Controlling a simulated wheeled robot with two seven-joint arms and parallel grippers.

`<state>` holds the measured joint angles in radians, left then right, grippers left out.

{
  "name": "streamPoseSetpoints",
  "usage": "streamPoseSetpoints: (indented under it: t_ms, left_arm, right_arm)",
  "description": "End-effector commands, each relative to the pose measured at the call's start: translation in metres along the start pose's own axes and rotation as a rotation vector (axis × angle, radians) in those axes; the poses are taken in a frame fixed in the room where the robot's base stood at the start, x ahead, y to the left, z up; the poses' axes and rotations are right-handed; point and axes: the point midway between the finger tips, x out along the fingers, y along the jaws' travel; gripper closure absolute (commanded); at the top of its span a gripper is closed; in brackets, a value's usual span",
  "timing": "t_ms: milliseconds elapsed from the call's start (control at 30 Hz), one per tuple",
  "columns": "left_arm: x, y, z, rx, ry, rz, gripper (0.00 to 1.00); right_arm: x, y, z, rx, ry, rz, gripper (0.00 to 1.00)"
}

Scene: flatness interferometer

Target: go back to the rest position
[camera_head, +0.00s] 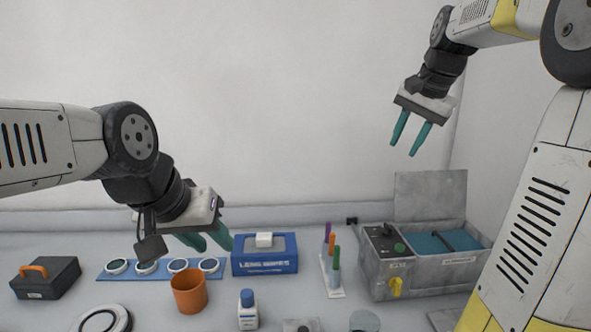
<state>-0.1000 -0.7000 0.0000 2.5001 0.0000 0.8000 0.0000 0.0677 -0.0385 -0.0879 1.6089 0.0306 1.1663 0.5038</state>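My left gripper (216,246) comes in from the left and hangs above the back of the bench, near the blue lens-wipes box (264,264) and the blue strip. Its two teal fingers stand a little apart, with nothing seen between them. My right gripper (405,148) is high at the upper right, in front of the bare wall. Its two teal fingers point down, apart and empty, well above the grey machine (420,285).
A blue strip with several round pieces (165,272), an orange cup (189,292), a white bottle with a blue cap (248,311), a rack of coloured sticks (332,274) and a black case with an orange handle (47,280) stand on the bench. The space above is clear.

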Motion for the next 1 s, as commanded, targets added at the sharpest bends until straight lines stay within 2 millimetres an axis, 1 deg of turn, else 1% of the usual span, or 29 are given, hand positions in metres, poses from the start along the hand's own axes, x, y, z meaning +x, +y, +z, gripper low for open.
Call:
streamPoseSetpoints:
  t_ms: [33, 133, 233, 400, 500, 600, 700, 800, 1000]
  left_arm:
    - [0.0, 0.0, 0.0, 0.0, 0.0, 0.0, 0.64]
    - [0.0, 0.0, 0.0, 0.0, 0.0, 0.0, 0.64]
    - [0.0, 0.0, 0.0, 0.0, 0.0, 0.0, 0.64]
    - [0.0, 0.0, 0.0, 0.0, 0.0, 0.0, 0.64]
    - [0.0, 0.0, 0.0, 0.0, 0.0, 0.0, 0.64]
    - [0.0, 0.0, 0.0, 0.0, 0.0, 0.0, 0.64]
    - [0.0, 0.0, 0.0, 0.0, 0.0, 0.0, 0.64]
    - [0.0, 0.0, 0.0, 0.0, 0.0, 0.0, 0.64]
    - [0.0, 0.0, 0.0, 0.0, 0.0, 0.0, 0.64]
  right_arm:
    - [-0.005, 0.003, 0.024, -0.059, 0.005, -0.015, 0.66]
    - [-0.007, 0.009, 0.065, -0.18, 0.017, -0.041, 0.66]
    - [-0.005, 0.02, 0.107, -0.301, 0.032, -0.064, 0.66]
    - [0.007, 0.043, 0.177, -0.507, 0.063, -0.095, 0.66]
    - [0.017, 0.058, 0.21, -0.607, 0.083, -0.107, 0.66]
    - [0.026, 0.07, 0.234, -0.683, 0.097, -0.114, 0.66]
    - [0.033, 0.077, 0.248, -0.728, 0.107, -0.118, 0.66]
    - [0.036, 0.08, 0.254, -0.747, 0.109, -0.119, 0.66]
    - [0.036, 0.08, 0.254, -0.749, 0.109, -0.119, 0.66]
